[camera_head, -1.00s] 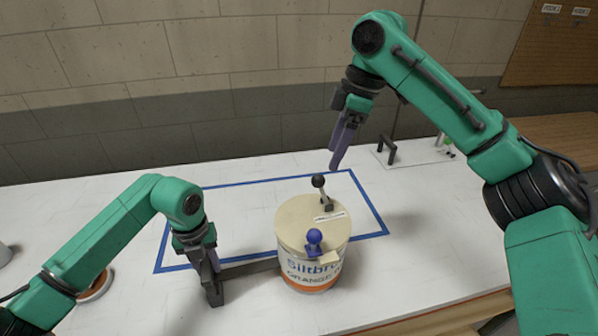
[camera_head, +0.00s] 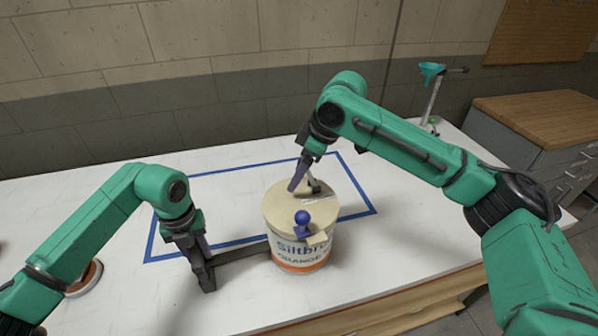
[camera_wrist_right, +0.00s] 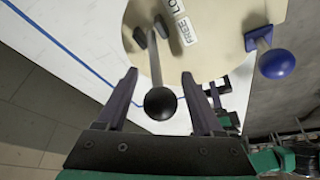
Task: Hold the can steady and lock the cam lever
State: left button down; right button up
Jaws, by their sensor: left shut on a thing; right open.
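The can (camera_head: 300,255) is a cream tub with "Siltbru" and "ORANGE" lettering, upright on the table. On its lid the cam lever (camera_head: 314,185) is a grey rod, partly hidden by my right gripper. In the right wrist view the lever (camera_wrist_right: 154,65) ends in a black ball (camera_wrist_right: 160,103). My right gripper (camera_head: 293,188) is open, its fingers on either side of the ball, with visible gaps. It also shows in the right wrist view (camera_wrist_right: 158,90). My left gripper (camera_head: 205,262) is shut on a dark bar (camera_head: 240,264) that reaches the can's left side.
A blue ball knob (camera_head: 303,220) stands on the lid's near side. A label reading "FREE" and "LO" (camera_wrist_right: 181,22) lies beside the lever. Blue tape (camera_head: 345,172) outlines a rectangle on the white table.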

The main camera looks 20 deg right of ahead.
grip_shut()
dwell(1.4)
